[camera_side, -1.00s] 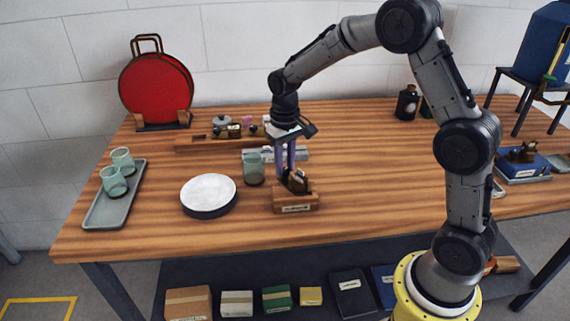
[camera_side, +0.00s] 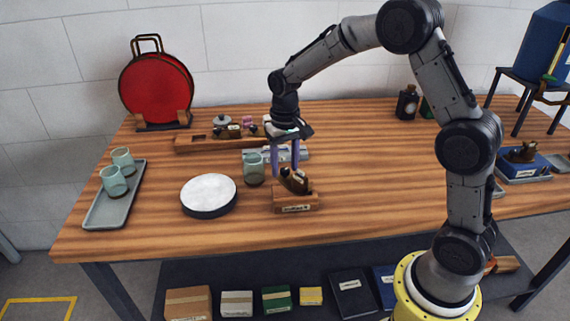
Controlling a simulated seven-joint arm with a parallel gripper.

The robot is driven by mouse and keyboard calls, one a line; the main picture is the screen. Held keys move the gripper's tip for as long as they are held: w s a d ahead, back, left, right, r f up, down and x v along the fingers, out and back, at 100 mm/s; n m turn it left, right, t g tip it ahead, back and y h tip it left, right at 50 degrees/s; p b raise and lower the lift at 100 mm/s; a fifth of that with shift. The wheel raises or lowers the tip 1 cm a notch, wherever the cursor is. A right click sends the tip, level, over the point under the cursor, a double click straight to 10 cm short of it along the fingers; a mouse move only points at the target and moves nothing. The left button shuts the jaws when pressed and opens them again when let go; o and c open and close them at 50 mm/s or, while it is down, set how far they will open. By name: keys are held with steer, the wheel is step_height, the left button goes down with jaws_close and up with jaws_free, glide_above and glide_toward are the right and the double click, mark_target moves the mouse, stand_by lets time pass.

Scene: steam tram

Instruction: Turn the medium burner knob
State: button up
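A dark brown knob-like piece (camera_side: 294,181) sits on a small labelled wooden block (camera_side: 296,202) at the table's front middle. Its upper part points up and to the left. The label is too small to read, so I cannot tell whether this is the medium burner knob. My gripper (camera_side: 285,170) points down just above and behind this piece. Its two purple fingers are spread with a gap between them, and nothing shows held. Whether a fingertip touches the piece is unclear.
A green glass (camera_side: 254,169) stands close left of my gripper, with a round white-topped disc (camera_side: 209,193) farther left. A tray (camera_side: 97,212) with two glasses is at the left. A wooden rack (camera_side: 190,144) with small items lies behind. The table right of the block is clear.

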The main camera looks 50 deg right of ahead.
mark_target(285, 170)
steer(key=shift+r, duration=0.1)
step_height(285, 170, up, 14)
stand_by(0.7)
steer(key=s+a+r+n+t, duration=0.1)
steer(key=s+a+r+t, duration=0.1)
steer(key=s+r, duration=0.35)
steer(key=s+a+r+t, duration=0.2)
steer(key=s+r, duration=0.1)
steer(key=s, duration=0.6)
steer(key=s+f+n+t, duration=0.1)
steer(key=s+f+n, duration=0.2)
steer(key=s+f, duration=0.6)
steer(key=s+a, duration=0.1)
steer(key=s, duration=0.2)
steer(key=shift+n+t, duration=0.3)
